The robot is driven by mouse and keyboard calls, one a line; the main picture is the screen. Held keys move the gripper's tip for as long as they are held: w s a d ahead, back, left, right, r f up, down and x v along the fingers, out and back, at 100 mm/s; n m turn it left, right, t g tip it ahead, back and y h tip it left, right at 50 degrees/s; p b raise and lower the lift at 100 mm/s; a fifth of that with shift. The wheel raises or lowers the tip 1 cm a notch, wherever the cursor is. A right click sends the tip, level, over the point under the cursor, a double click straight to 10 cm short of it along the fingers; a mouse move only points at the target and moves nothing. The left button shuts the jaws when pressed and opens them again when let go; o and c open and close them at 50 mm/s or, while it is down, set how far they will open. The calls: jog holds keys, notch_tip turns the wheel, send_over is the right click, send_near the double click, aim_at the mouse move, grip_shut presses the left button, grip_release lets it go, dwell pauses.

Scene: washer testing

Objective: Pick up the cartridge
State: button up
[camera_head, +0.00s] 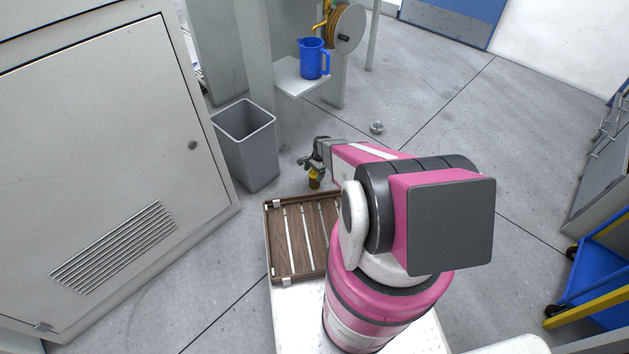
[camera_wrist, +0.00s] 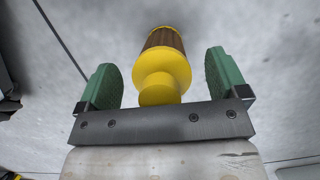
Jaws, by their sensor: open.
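The cartridge (camera_wrist: 162,68) has yellow ends and a brown middle. In the wrist view it lies between the two green finger pads of my gripper (camera_wrist: 163,80), with a visible gap on each side. In the head view the cartridge (camera_head: 314,180) appears small and yellow-brown, just below my gripper (camera_head: 312,166) and beyond the wooden rack. My gripper is open around it. The head view does not show clearly whether the cartridge stands on the floor.
A slatted wooden rack (camera_head: 294,236) lies on my base, near the gripper. A grey bin (camera_head: 247,148) stands left of the gripper, beside a large grey cabinet (camera_head: 100,165). A blue pitcher (camera_head: 313,58) sits on a shelf behind. Open floor lies to the right.

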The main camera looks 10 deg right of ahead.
jog(key=c, duration=1.4)
jog(key=shift+o, duration=0.2)
jog(key=shift+r, duration=0.15)
